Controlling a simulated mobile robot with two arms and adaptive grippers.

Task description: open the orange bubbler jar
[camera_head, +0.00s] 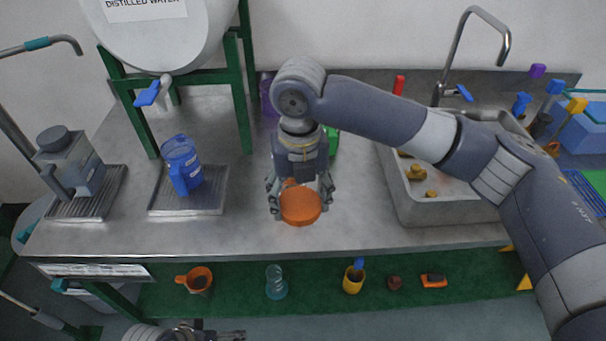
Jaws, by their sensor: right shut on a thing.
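The orange bubbler jar (301,208) is near the front edge of the steel counter, in the middle of the head view. It shows as a round orange disc, with a little more orange between the fingers above. My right gripper (300,192) comes down from above with its fingers on either side and is shut on it. The gripper hides much of the jar, so I cannot tell whether lid and body are apart. My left gripper (212,334) is at the bottom edge, below the counter front, mostly cut off; its jaw state is unclear.
A blue jug (181,163) stands on a drip tray (190,207), with a grey canister (68,160) further left. A sink (437,207) with small brass parts is to the right. Purple and green items stand behind my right gripper. A green shelf (330,296) below holds several small items.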

